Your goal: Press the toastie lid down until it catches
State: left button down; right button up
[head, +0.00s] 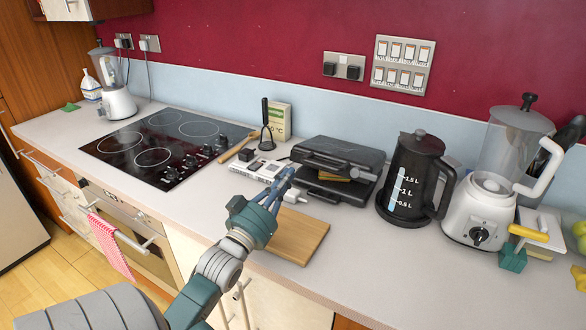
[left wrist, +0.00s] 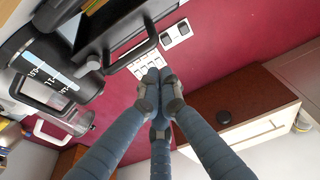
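The black toastie maker (head: 335,150) stands on the counter against the wall. Its lid sits partly raised over the base, with a gap in which something yellow-brown (head: 336,178) shows. My left gripper (head: 288,172) is in front and to the left of the toastie maker, above the counter, and appears apart from it. In the left wrist view its fingers (left wrist: 158,86) come together at the tips with nothing seen between them. The toastie maker's dark body and handle (left wrist: 132,55) show beyond the fingertips there. My right gripper is in neither view.
A wooden board (head: 298,238) lies below my left gripper. A black kettle (head: 408,178) stands close to the toastie maker's right, with a blender (head: 490,205) beyond it.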

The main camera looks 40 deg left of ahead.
pick_arm(q)
jog(key=a+b, duration=0.1)
jog(key=b, duration=0.3)
notch_tip(320, 180, up, 6)
send_over(305, 159)
jog(key=shift+a+f, duration=0.1)
jog(key=shift+f, duration=0.1)
jog(key=f, duration=0.2)
jog(key=s+f, duration=0.1)
jog(key=shift+s+f, duration=0.15)
jog(key=shift+f, duration=0.25)
